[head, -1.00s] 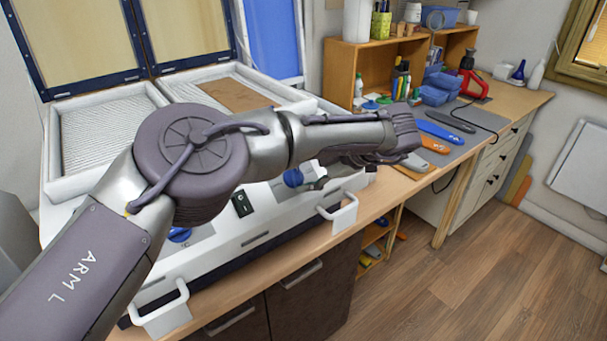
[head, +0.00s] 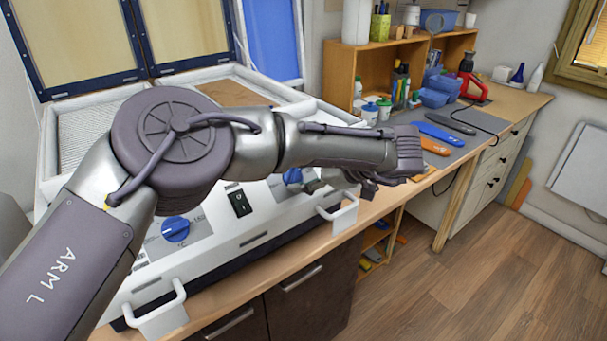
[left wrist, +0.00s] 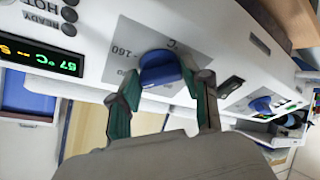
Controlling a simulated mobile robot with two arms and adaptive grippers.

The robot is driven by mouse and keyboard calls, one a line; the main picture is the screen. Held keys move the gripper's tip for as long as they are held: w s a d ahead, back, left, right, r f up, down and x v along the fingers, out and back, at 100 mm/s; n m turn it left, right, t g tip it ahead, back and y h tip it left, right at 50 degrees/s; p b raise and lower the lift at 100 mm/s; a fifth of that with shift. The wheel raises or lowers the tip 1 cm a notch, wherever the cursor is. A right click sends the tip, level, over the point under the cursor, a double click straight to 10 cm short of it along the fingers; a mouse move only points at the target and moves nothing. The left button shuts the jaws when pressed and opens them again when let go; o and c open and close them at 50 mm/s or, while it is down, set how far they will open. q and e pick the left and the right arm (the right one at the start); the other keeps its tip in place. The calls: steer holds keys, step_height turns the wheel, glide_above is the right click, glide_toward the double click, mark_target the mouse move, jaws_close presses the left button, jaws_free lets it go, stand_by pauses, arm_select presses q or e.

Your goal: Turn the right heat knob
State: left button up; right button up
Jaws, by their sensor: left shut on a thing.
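The right heat knob (head: 292,176) is blue and round, on the white front panel of the forming machine (head: 262,215); my left arm partly hides it in the head view. In the left wrist view the blue knob (left wrist: 160,70) sits between the two fingers of my left gripper (left wrist: 167,80), which is shut on it. In the head view the left gripper (head: 311,183) reaches the knob from the right, and its fingers are hard to make out. My right gripper is not in view.
The left heat knob (head: 175,229) and a black switch (head: 239,202) are on the same panel. White handles (head: 340,215) stick out from the machine's front. A lit display (left wrist: 40,55) shows in the left wrist view. Insoles (head: 436,146) lie on the bench at right.

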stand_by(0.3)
arm_select(q)
steer(key=o, duration=1.2)
steer(key=shift+c, duration=0.2)
steer(key=shift+r, duration=0.15)
step_height(320, 180, up, 10)
steer(key=shift+d+f, duration=0.1)
steer(key=shift+f, duration=0.1)
